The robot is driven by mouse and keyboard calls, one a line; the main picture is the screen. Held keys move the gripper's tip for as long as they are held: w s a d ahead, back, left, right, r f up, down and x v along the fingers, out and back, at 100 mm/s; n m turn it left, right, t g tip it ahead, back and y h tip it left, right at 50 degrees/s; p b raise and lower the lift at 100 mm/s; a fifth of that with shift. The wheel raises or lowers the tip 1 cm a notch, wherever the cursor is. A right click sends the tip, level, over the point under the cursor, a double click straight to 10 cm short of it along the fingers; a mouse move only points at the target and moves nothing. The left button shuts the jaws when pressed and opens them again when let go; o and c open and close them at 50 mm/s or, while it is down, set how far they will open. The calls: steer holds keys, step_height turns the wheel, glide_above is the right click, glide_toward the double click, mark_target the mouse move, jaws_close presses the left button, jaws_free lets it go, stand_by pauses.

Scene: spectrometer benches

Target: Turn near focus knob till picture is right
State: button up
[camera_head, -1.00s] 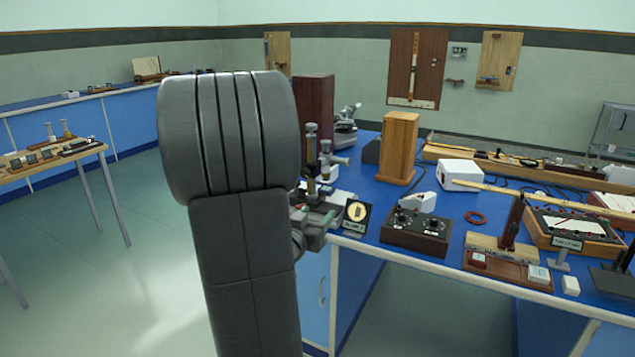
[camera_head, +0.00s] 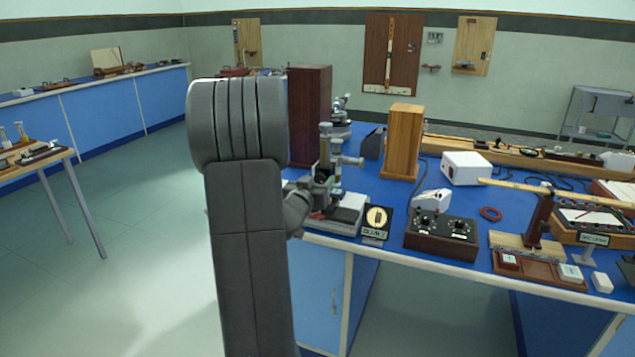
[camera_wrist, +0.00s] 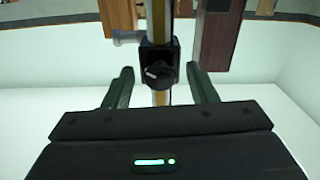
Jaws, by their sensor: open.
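An upright instrument with a brass-and-grey column (camera_head: 336,165) stands at the near left corner of the blue bench. In the wrist view, a dark knob (camera_wrist: 158,75) with a white mark sits on a black block on its yellowish column (camera_wrist: 160,30). My gripper (camera_wrist: 160,75) is open, with one finger on each side of the knob in the picture; I cannot tell whether either touches it. A small black picture card (camera_head: 377,217) with a cream disc and dark mark stands beside the instrument. My arm hides part of the instrument in the head view.
A black two-dial box (camera_head: 441,236) stands right of the card. A wooden box (camera_head: 404,142) and a dark tall box (camera_head: 309,115) stand behind. A white box (camera_head: 466,168) and a balance-like beam stand farther right. The floor left of the bench is clear.

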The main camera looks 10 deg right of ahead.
steer(key=shift+c, duration=0.2)
steer(key=c, duration=0.9)
steer(key=shift+c, duration=0.2)
steer(key=shift+f+m+b, duration=0.1)
steer(key=shift+m+b, duration=0.2)
steer(key=shift+b, duration=0.05)
steer(key=shift+f+m+b, duration=0.1)
steer(key=shift+m+b, duration=0.8)
steer(key=m+b, duration=0.3)
steer(key=m, duration=0.1)
steer(key=shift+m, duration=0.3)
steer(key=m+b, duration=0.3)
steer(key=m, duration=0.1)
steer(key=shift+m+b, duration=1.15)
steer(key=shift+m, duration=0.65)
